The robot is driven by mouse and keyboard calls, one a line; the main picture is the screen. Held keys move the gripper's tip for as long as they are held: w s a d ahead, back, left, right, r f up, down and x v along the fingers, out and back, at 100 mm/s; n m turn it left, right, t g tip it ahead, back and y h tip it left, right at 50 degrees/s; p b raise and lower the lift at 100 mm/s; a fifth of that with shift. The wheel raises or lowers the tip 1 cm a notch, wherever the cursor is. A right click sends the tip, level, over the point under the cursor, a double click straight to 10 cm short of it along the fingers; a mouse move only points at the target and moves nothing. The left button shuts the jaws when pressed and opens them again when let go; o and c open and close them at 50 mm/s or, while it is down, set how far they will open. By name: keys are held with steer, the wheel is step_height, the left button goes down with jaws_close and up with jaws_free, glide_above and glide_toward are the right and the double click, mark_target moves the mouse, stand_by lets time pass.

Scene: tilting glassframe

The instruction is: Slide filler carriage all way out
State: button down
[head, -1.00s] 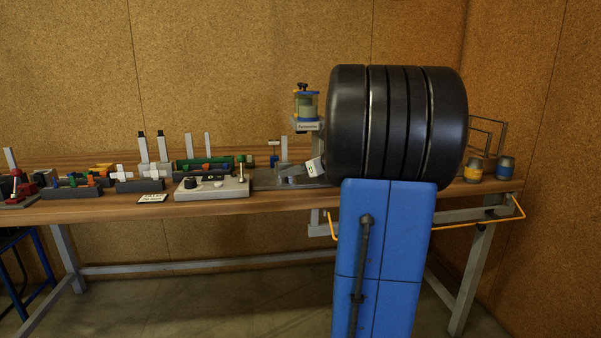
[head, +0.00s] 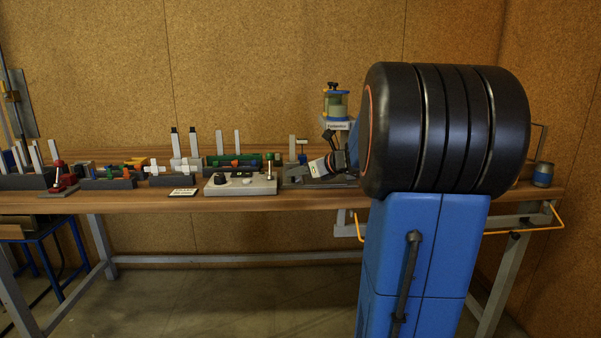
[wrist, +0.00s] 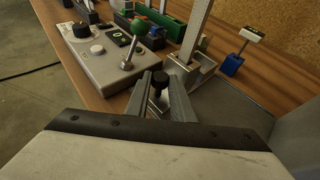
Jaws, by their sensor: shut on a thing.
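My gripper (wrist: 160,88) is shut on a small black knob (wrist: 159,79), seen between its two grey fingers in the wrist view. Beyond the knob is a grey metal bracket (wrist: 190,72) with an upright post. I take these to be parts of the filler carriage, but my fingers hide how the knob joins it. In the head view my gripper (head: 318,168) is low over the bench, right of the grey control box (head: 240,184). My large black arm part hides much of that area.
The control box carries a green-tipped lever (wrist: 138,27) close to my fingers. A small blue-based stand (wrist: 233,64) is to the right. A labelled jar unit (head: 337,106) stands behind my gripper. Several fixtures fill the bench's left side. The bench's front edge (head: 150,203) is near.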

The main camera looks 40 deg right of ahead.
steer(key=shift+w+a+r, duration=0.1)
steer(key=c, duration=1.8)
jaws_free()
steer(key=shift+a, duration=0.1)
steer(key=v, duration=1.7)
steer(key=s+a+f+n+g, duration=0.1)
steer(key=a+f+n+g, duration=0.1)
steer(key=a+f+n, duration=0.4)
steer(key=s+a+f+n+g+y, duration=0.1)
steer(key=s+a+n+g, duration=0.15)
steer(key=a, duration=0.65)
steer(key=s+a+f+n+g, duration=0.1)
steer(key=a+f+n, duration=0.35)
steer(key=a, duration=0.25)
steer(key=s+a+f+n+g+h, duration=0.1)
steer(key=s+a+f+n, duration=0.2)
steer(key=s+n, duration=0.2)
steer(key=s+a+f+n+g+h, duration=0.1)
steer(key=s+f+n, duration=0.3)
steer(key=n, duration=0.5)
steer(key=s+a+f+n+g+h, duration=0.1)
steer(key=s+a+f+n, duration=0.3)
steer(key=s+n, duration=0.1)
steer(key=shift+s+a+n+h, duration=0.3)
steer(key=shift+a+n, duration=0.05)
steer(key=shift+n, duration=0.55)
